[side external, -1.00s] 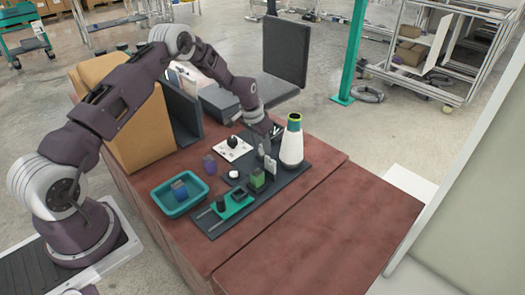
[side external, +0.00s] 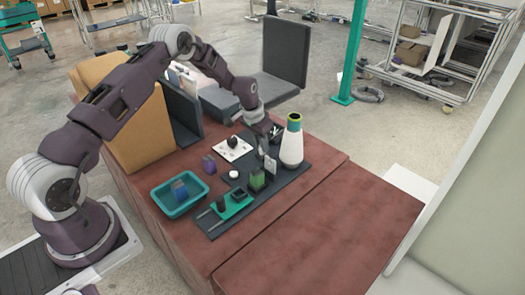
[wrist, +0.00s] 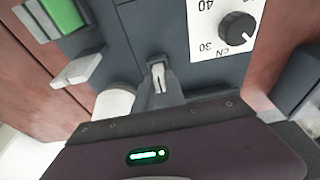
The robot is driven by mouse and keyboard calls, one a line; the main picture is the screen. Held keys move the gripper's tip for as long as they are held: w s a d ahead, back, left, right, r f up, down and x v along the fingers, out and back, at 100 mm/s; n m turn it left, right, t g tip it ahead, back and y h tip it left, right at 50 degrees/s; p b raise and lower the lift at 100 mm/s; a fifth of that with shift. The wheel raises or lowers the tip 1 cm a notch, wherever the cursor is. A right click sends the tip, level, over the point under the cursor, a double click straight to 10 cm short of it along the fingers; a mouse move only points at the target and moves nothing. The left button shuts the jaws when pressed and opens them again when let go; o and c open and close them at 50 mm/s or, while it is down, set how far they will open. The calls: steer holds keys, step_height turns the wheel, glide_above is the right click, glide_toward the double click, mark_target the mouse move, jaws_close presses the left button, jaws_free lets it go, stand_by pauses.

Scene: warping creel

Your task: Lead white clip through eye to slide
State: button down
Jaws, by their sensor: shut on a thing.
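My gripper (side external: 266,148) reaches down over the dark board, left of the yarn cone. In the wrist view its fingers (wrist: 160,84) are shut on a small white clip (wrist: 158,76). The clip is hard to make out in the side view. A pale upright plate (side external: 270,166), perhaps the eye, stands just in front of the gripper; a pale piece (wrist: 78,70) shows left of the fingers in the wrist view. Its opening cannot be made out. A teal fixture with a dark block (side external: 238,196), perhaps the slide, lies at the board's front end, apart from the gripper.
A white cone with a green and yellow top (side external: 293,140) stands close right of my gripper. A green block (side external: 257,181) stands on the board. A dial card (side external: 232,149), a purple block (side external: 209,164) and a teal tray (side external: 170,204) lie left. The red tabletop right is clear.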

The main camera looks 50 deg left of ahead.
steer(key=shift+r, duration=0.5)
steer(key=shift+w+r+v, duration=0.1)
steer(key=shift+w+v, duration=0.2)
steer(key=shift+v, duration=0.95)
steer(key=shift+w+r+v, duration=0.1)
steer(key=shift+w+v, duration=0.2)
steer(key=shift+v, duration=0.9)
steer(key=shift+w+v, duration=0.3)
steer(key=shift+v, duration=0.95)
steer(key=s+d, duration=0.2)
steer(key=shift+s, duration=0.35)
steer(key=d, duration=0.4)
steer(key=shift+d, duration=0.1)
steer(key=shift+s, duration=0.1)
